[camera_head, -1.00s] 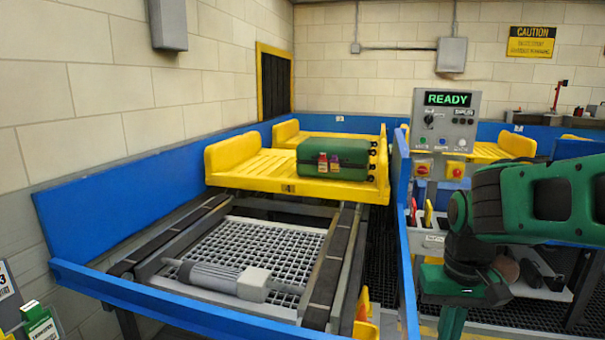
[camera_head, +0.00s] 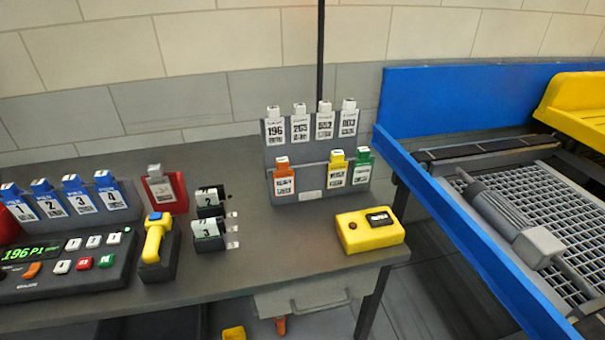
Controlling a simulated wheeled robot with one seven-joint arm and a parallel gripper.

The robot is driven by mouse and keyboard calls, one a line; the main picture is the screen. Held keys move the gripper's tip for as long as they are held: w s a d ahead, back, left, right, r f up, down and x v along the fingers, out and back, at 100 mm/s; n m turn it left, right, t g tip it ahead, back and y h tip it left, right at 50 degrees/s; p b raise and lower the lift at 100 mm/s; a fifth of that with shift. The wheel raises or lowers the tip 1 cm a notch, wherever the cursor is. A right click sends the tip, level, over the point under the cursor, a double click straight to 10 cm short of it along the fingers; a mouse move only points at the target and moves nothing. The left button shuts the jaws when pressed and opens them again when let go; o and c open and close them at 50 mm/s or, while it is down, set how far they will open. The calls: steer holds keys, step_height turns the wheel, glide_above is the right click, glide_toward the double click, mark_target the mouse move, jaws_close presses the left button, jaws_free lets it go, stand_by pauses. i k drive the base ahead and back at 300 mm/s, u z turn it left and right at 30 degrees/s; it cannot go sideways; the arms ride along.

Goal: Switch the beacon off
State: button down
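I cannot pick out a beacon lamp for certain in the head view. A dark control console (camera_head: 70,264) at the left shows green text reading 196 P1 and has several coloured buttons. My gripper is not in view.
A grey rack (camera_head: 312,196) holds several tags. The blue conveyor side (camera_head: 480,260) is at the right. The table's front middle is clear.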

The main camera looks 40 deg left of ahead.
mark_target(35, 267)
steer(key=u, duration=2.4)
steer(key=k, duration=0.65)
steer(key=u, duration=0.45)
steer(key=i, duration=0.5)
steer(key=z, duration=0.1)
